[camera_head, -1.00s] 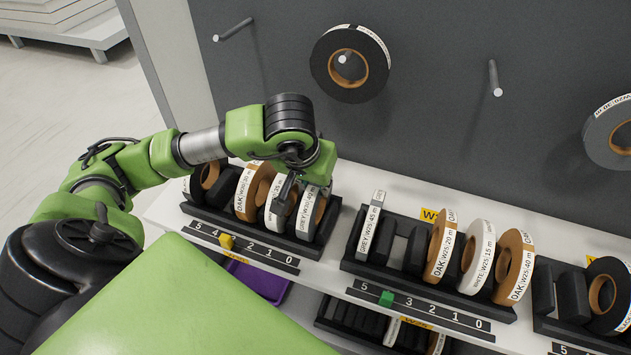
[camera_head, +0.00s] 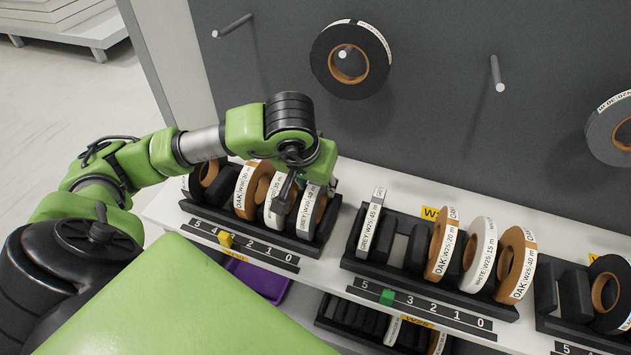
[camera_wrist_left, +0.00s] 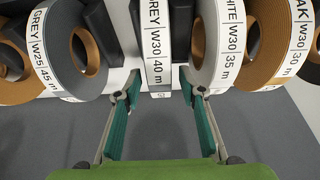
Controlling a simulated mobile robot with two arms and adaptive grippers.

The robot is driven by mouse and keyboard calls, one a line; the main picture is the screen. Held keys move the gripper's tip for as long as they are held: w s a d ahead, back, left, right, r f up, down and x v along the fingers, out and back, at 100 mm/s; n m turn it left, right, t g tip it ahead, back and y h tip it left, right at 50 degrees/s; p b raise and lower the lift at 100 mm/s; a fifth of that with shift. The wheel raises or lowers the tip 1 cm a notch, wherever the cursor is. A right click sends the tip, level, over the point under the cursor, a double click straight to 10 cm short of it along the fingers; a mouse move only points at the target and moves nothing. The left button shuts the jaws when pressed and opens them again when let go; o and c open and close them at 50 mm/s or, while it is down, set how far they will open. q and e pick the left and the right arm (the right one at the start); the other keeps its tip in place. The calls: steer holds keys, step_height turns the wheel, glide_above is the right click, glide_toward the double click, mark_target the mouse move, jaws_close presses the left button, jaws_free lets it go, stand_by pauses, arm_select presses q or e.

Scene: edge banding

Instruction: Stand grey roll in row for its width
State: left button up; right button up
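The grey W30 40 m roll (camera_head: 307,213) stands upright at the right end of the left rack (camera_head: 325,232). In the left wrist view this grey roll (camera_wrist_left: 156,45) is centred between the fingertips. My left gripper (camera_head: 306,192) points down at it. In the wrist view its fingers (camera_wrist_left: 160,92) are apart, one each side of the roll, with gaps visible. Another grey roll, W25 45 m (camera_head: 371,225), stands at the left end of the middle rack (camera_head: 420,282); it also shows in the wrist view (camera_wrist_left: 45,55). My right gripper is not in view.
A white W30 roll (camera_head: 275,200) stands close beside the grey one, then an oak roll (camera_head: 243,190). The middle rack also holds oak and white rolls. Dark rolls hang on wall pegs (camera_head: 350,85). A yellow marker (camera_head: 225,239) and green marker (camera_head: 387,298) sit on numbered strips.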

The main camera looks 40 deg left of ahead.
arm_select(q)
steer(key=shift+r+p, duration=0.4)
steer(key=shift+r, duration=0.3)
steer(key=v, duration=1.1)
steer(key=shift+s+b, duration=0.3)
steer(key=shift+b, duration=0.1)
